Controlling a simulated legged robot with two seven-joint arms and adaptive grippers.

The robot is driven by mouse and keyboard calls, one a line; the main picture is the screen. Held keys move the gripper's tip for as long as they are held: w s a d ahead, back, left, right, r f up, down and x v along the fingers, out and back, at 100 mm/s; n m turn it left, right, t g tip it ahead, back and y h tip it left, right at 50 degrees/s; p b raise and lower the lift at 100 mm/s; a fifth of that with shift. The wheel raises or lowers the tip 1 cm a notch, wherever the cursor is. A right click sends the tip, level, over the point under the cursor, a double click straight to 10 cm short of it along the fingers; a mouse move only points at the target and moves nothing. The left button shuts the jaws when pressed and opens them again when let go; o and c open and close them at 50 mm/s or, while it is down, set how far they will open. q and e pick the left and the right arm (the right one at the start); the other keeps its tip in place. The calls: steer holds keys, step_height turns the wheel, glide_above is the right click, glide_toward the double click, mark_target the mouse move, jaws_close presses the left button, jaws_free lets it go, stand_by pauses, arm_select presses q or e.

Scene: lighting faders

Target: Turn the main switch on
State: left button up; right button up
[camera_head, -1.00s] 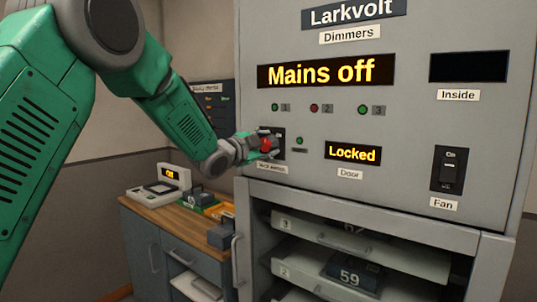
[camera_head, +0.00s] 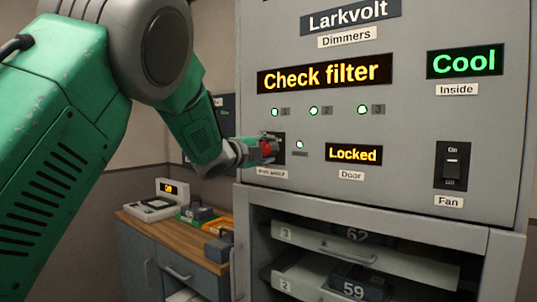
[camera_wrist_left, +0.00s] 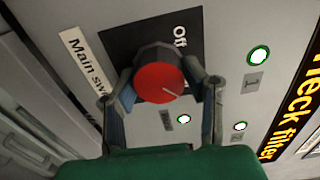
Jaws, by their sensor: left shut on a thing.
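The main switch (camera_head: 266,149) is a red round knob on a dark plate at the cabinet's left side. In the left wrist view the red knob (camera_wrist_left: 158,82) has a pale pointer line toward the lower right, and "Off" is printed above it. My left gripper (camera_wrist_left: 168,92) is shut on the knob, one finger on each side; in the head view it (camera_head: 269,147) partly hides the switch. The main display (camera_head: 325,74) reads "Check filter". The On marking is not visible. My right gripper is not in view.
The fan switch (camera_head: 452,166) is at the right of the panel, with the "Locked" door display (camera_head: 353,154) left of it. The inside display (camera_head: 465,62) reads "Cool". Shelves with numbered modules (camera_head: 360,282) lie below. A wooden-topped bench (camera_head: 180,242) stands at left.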

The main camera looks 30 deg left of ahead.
arm_select(q)
steer(key=shift+f, duration=0.5)
steer(key=o, duration=1.1)
steer(key=shift+o, duration=0.2)
steer(key=shift+r, duration=0.2)
steer(key=s+a, duration=0.1)
steer(key=s, duration=1.1)
steer(key=shift+w+f, duration=0.1)
steer(key=shift+f, duration=0.05)
